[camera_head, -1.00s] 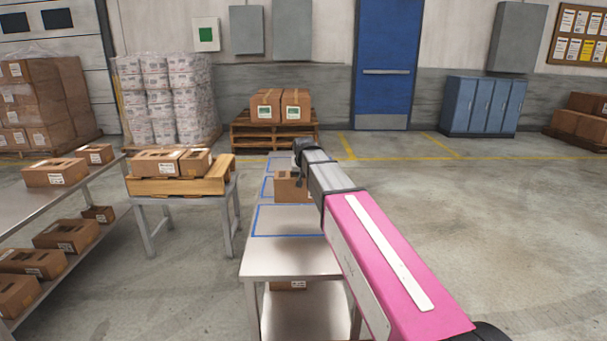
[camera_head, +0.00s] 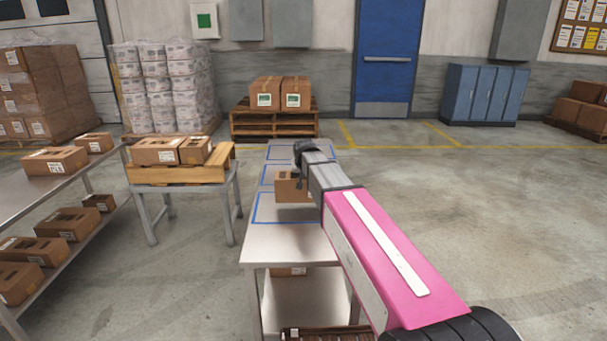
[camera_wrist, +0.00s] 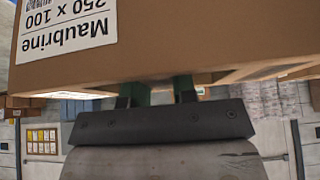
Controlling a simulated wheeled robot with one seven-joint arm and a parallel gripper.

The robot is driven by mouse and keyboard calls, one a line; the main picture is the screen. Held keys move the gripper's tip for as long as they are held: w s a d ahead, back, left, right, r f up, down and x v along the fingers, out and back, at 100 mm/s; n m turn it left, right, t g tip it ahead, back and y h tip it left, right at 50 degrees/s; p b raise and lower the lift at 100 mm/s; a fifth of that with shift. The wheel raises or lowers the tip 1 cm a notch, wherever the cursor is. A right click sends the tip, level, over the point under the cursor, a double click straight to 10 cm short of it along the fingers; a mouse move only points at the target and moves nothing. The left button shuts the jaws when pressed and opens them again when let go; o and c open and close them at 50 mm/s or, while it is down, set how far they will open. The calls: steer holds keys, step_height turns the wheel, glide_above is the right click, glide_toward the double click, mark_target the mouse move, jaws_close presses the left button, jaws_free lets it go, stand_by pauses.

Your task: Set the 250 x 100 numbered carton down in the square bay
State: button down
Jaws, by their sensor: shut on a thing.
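My gripper (camera_wrist: 158,92) is shut on a brown carton (camera_wrist: 200,40), which fills the top of the wrist view. Its white label (camera_wrist: 68,40) reads "Maubrine 250 x 100", upside down in that view. In the head view the held carton (camera_head: 291,187) is over the metal table, partly hidden by my arm. Blue outlines mark bays on the table: a near one (camera_head: 285,222), a middle one (camera_head: 266,181) and a far one (camera_head: 283,144). The carton is around the middle and near bays. I cannot tell whether it touches the table.
A small stand (camera_head: 185,186) with cartons on a wooden pallet is left of the table. A shelf rack (camera_head: 95,177) with several cartons is farther left. A pallet with two labelled cartons (camera_head: 265,95) stands behind. Open floor (camera_head: 470,220) lies to the right.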

steer(key=shift+f, duration=1.8)
steer(key=shift+f, duration=0.25)
steer(key=c, duration=0.8)
jaws_free()
steer(key=shift+c, duration=0.2)
steer(key=v, duration=1)
steer(key=shift+s+r, duration=0.2)
steer(key=shift+r, duration=0.15)
